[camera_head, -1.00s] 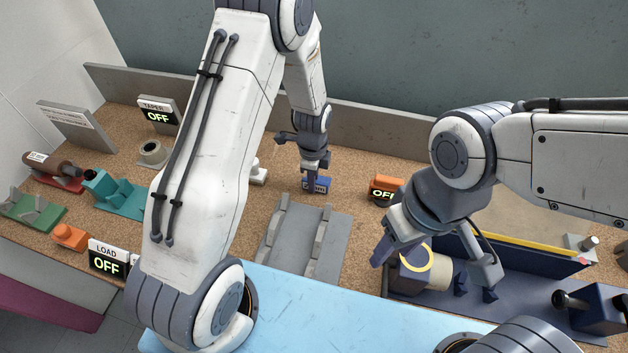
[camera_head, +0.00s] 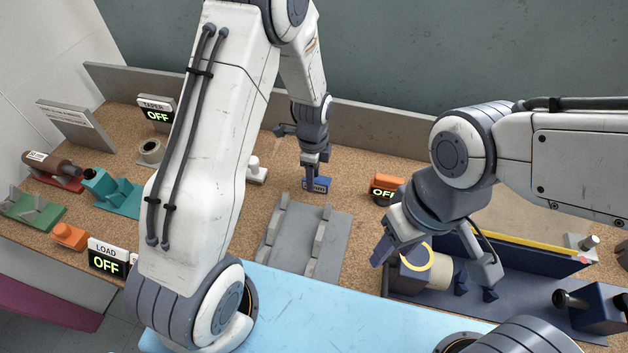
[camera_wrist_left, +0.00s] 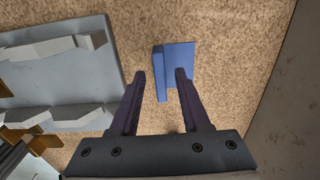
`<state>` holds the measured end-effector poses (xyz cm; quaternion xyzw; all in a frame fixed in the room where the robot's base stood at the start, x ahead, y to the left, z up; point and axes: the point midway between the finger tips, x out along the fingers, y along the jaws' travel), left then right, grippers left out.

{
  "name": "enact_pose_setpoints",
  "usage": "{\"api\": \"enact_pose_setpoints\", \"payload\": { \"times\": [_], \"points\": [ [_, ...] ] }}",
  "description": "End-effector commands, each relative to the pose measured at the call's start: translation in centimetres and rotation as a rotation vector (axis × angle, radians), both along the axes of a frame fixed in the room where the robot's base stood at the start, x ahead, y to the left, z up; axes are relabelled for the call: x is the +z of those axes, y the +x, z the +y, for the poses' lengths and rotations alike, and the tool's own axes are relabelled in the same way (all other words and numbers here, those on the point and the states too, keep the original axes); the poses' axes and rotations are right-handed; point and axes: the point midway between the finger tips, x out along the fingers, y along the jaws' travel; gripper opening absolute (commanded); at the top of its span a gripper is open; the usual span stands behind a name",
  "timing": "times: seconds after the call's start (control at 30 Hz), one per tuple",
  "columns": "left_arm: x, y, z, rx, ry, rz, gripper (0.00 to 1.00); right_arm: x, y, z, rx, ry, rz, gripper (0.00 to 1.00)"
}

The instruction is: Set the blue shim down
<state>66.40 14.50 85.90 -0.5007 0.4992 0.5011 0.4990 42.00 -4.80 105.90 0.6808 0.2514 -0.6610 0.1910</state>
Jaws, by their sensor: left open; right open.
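The blue shim (camera_head: 319,184) rests on the cork bench top, just beyond the grey slotted fixture. In the left wrist view the shim (camera_wrist_left: 178,62) lies on the cork with its upright ridge between my left gripper's fingertips. My left gripper (camera_head: 312,172) is open above and around the shim; in the wrist view its fingers (camera_wrist_left: 160,78) are apart, and contact is not visible. My right gripper (camera_head: 432,262) is open over the dark blue fixture at the right, near a beige cylinder (camera_head: 438,273) in a block with a yellow ring.
The grey fixture (camera_head: 290,240) with raised ribs stands in front of the shim. An orange OFF display (camera_head: 384,189) is to its right. LOAD (camera_head: 108,257) and TAPER (camera_head: 158,111) displays, both OFF, stand at left. A grey back wall (camera_head: 380,130) edges the bench.

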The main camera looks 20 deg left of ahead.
Motion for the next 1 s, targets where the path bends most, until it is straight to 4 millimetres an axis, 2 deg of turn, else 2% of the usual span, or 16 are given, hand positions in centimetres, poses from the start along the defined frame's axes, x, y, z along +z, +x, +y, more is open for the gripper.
{"api": "enact_pose_setpoints", "payload": {
  "times": [0.1,0.3,0.53,0.63,0.77,0.9,1.0],
  "points": [
    [2.7,0.2,0.0,0.000,-0.001,-0.008,0.47,-0.4,0.0,0.0,0.000,0.000,0.000,0.50],
    [6.9,0.1,0.0,0.000,-0.001,-0.006,0.47,-0.7,0.0,0.0,0.000,0.000,0.000,0.50],
    [9.6,0.0,-0.1,0.001,0.000,-0.003,0.47,-0.8,0.0,0.0,0.000,0.000,0.000,0.50],
    [10.8,-0.8,-1.0,0.033,-0.003,-0.006,0.47,-0.8,0.0,0.0,0.000,0.000,0.000,0.50],
    [13.7,-4.5,-4.5,0.181,-0.019,-0.014,0.47,-0.8,0.0,0.0,0.000,0.000,0.000,0.50],
    [16.9,-11.5,-8.2,0.430,-0.047,-0.011,0.47,-0.8,0.0,0.0,0.000,0.000,0.000,0.50],
    [18.3,-16.5,-9.5,0.606,-0.065,0.002,0.47,-0.8,0.0,0.0,0.000,0.000,0.000,0.50]
  ]
}}
